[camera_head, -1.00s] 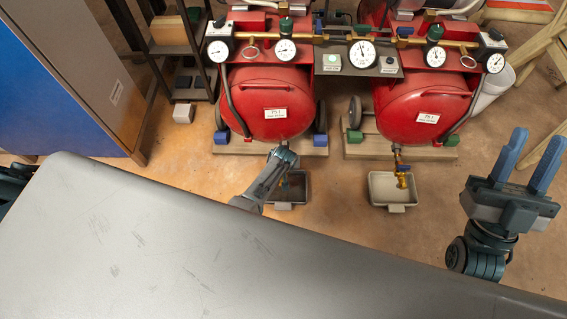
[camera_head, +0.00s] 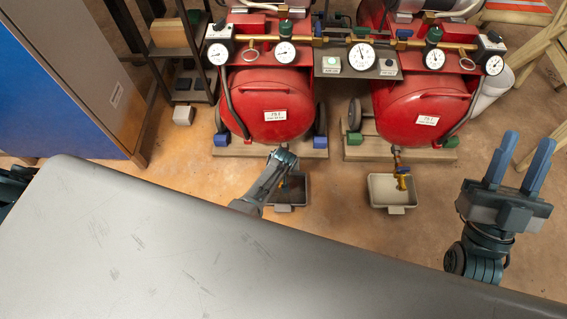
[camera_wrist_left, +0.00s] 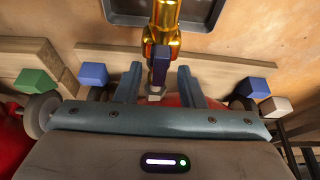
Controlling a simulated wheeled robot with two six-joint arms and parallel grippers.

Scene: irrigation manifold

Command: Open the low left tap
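The low left tap is a brass body (camera_wrist_left: 163,28) with a dark blue handle (camera_wrist_left: 160,66) in the left wrist view. My left gripper (camera_wrist_left: 160,88) is open, with one finger on each side of the handle and visible gaps between. In the head view my left gripper (camera_head: 284,157) reaches down below the left red tank (camera_head: 268,112) and mostly hides this tap. My right gripper (camera_head: 518,162) is open and empty at the right, away from the tanks.
A dark drip tray (camera_head: 291,190) lies under the left tap. A paler tray (camera_head: 381,188) lies under the right tap (camera_head: 402,180). The right red tank (camera_head: 423,115) stands beside the left one. A grey surface (camera_head: 180,245) fills the foreground.

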